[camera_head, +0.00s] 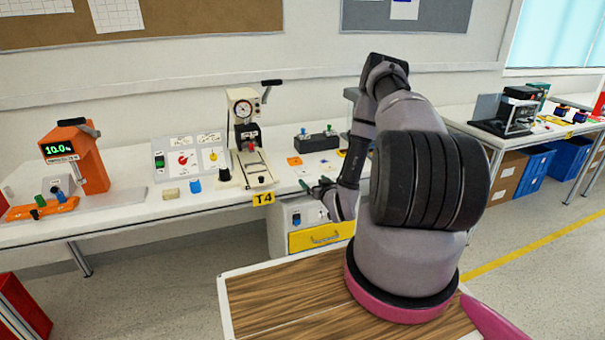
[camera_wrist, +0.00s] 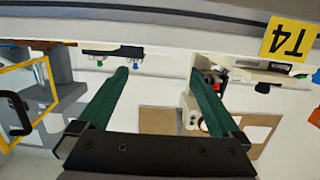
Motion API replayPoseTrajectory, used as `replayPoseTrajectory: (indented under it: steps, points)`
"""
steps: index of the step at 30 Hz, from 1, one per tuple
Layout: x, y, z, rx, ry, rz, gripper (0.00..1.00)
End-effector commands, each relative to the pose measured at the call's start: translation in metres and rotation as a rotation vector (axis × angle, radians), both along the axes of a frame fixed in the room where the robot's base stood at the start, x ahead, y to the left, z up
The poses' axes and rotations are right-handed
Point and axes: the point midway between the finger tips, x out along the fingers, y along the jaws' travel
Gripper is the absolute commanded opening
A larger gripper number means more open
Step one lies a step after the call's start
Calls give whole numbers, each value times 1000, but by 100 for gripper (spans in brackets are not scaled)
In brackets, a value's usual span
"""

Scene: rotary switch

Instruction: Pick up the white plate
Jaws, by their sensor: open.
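I cannot single out the white plate for certain. A pale flat piece (camera_head: 257,172) lies on the base of the dial press (camera_head: 244,125) on the bench. A light panel with a red rotary switch (camera_head: 183,159) stands left of the press. My gripper (camera_head: 316,186) is at the bench's front edge, right of the press and near the T4 label. In the wrist view my gripper (camera_wrist: 158,74) has its two green fingers wide apart, with nothing between them. That view is upside down, with the T4 label (camera_wrist: 289,40) at upper right.
A drawer unit with a yellow front (camera_head: 320,236) stands under the bench, below my gripper. A dark box with coloured levers (camera_head: 316,141) stands behind it. An orange device (camera_head: 76,155) with a display is at left. The bench top (camera_head: 130,207) has bare room at left.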

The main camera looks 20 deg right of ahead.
Motion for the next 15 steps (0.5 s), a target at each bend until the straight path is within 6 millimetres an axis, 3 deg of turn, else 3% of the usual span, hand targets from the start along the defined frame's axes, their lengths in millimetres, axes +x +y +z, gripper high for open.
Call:
replayPoseTrajectory:
  steps: [4, 15]
  points:
    - [0, 3, -8, 0, -15, 4, 100]
    - [49, 3, -14, -2, -14, 3, 100]
